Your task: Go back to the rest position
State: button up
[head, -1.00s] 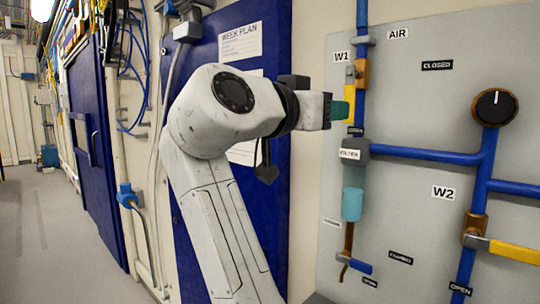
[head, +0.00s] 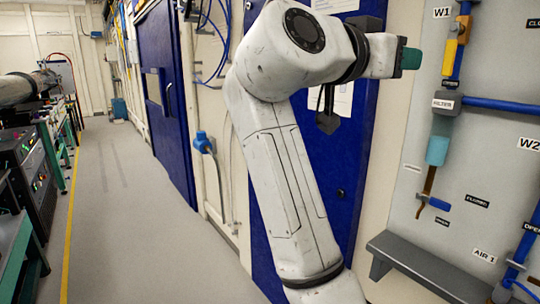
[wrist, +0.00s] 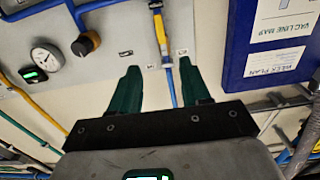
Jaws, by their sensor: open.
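My gripper (wrist: 162,90) has two green fingers that stand apart with nothing between them in the wrist view. In the head view my gripper (head: 410,59) shows side-on at the end of my raised white arm, left of the grey valve panel (head: 497,150). It looks apart from the valve W1 with the yellow handle (head: 449,57). The far finger is hidden in the head view.
A grey bench (head: 432,268) stands low below the panel. Open grey floor (head: 125,200) runs down the aisle, with equipment racks (head: 35,165) at the far left.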

jog(key=d+f+n+g+y, duration=0.1)
jog(key=d+f+n+y, duration=0.2)
jog(key=f, duration=1.3)
jog(key=d+f+n+g+y, duration=0.1)
jog(key=d+f+n+y, duration=0.25)
jog(key=f, duration=1.35)
jog(key=s+d+f+n+g+y, duration=0.1)
jog(key=s+d+f, duration=0.1)
jog(key=s+f, duration=0.55)
jog(key=s+d+f+n+g+y, duration=0.15)
jog(key=s+f, duration=0.25)
jog(key=f, duration=0.6)
jog(key=s+f+g+y, duration=0.1)
jog(key=s+f, duration=0.3)
jog(key=s, duration=0.5)
jog(key=s+f+n+g+y, duration=0.1)
jog(key=s+f+g+y, duration=0.1)
jog(key=s+f, duration=0.3)
jog(key=s+f+g+y+p, duration=0.1)
jog(key=s+f, duration=0.4)
jog(key=s, duration=0.8)
jog(key=shift+a+f+n+g+y, duration=0.3)
jog(key=shift+a+g+y, duration=0.2)
jog(key=shift+y, duration=0.2)
jog(key=shift+d, duration=0.1)
